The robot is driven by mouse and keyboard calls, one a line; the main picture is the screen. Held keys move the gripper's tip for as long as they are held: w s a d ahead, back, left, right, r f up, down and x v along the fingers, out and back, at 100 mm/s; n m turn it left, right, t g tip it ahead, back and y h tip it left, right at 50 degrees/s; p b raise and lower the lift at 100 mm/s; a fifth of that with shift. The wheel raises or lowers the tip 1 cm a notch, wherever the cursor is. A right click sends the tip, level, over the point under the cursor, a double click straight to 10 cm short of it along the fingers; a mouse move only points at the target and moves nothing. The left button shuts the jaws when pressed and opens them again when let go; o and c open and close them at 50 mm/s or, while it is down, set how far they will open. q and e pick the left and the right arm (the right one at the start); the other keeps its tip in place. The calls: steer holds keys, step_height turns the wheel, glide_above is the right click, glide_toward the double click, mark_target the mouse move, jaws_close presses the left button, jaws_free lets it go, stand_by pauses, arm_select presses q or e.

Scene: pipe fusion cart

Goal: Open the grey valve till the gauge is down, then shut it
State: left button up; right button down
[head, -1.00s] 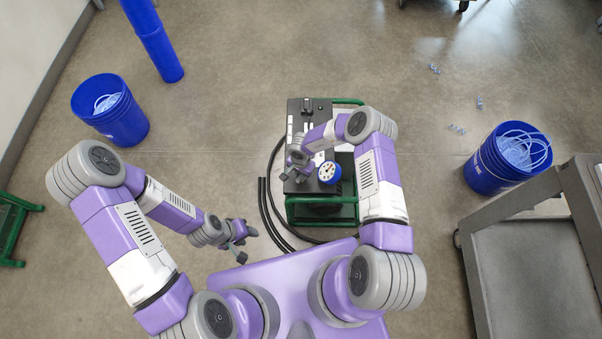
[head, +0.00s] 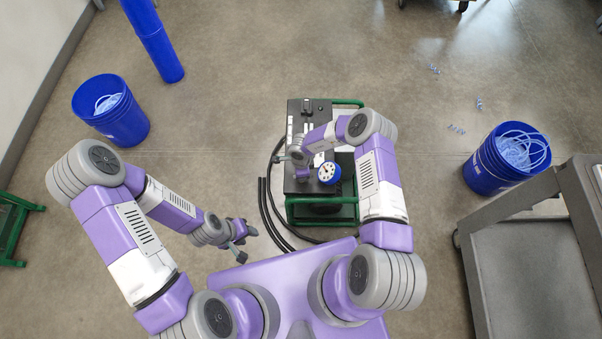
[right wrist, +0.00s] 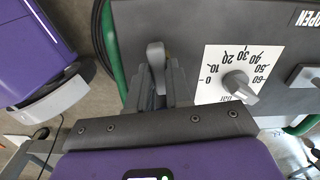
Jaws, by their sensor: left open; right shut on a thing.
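The grey valve's lever (right wrist: 156,56) shows in the right wrist view, upright between the fingers of my right gripper (right wrist: 158,84), which is shut on it. In the head view my right wrist and forearm cover much of the black cart top (head: 296,187). The gauge (head: 327,173), with a blue body and white face, stands beside my right wrist. Its needle shows dark, but the reading is too small to make out. My left gripper (head: 243,231) is open and empty, low over the floor left of the cart.
A knob (right wrist: 238,86) on a white numbered dial plate sits right of the lever. Green cart rails (head: 322,221) and black hoses (head: 268,215) are close by. Blue buckets (head: 112,112) (head: 507,160) and a grey trolley (head: 520,270) stand apart.

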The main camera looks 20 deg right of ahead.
steer(key=shift+m, duration=0.6)
steer(key=c, duration=1)
jaws_free()
steer(key=shift+c, duration=0.2)
step_height(320, 180, up, 8)
steer(key=p, duration=0.3)
steer(key=shift+f, duration=0.2)
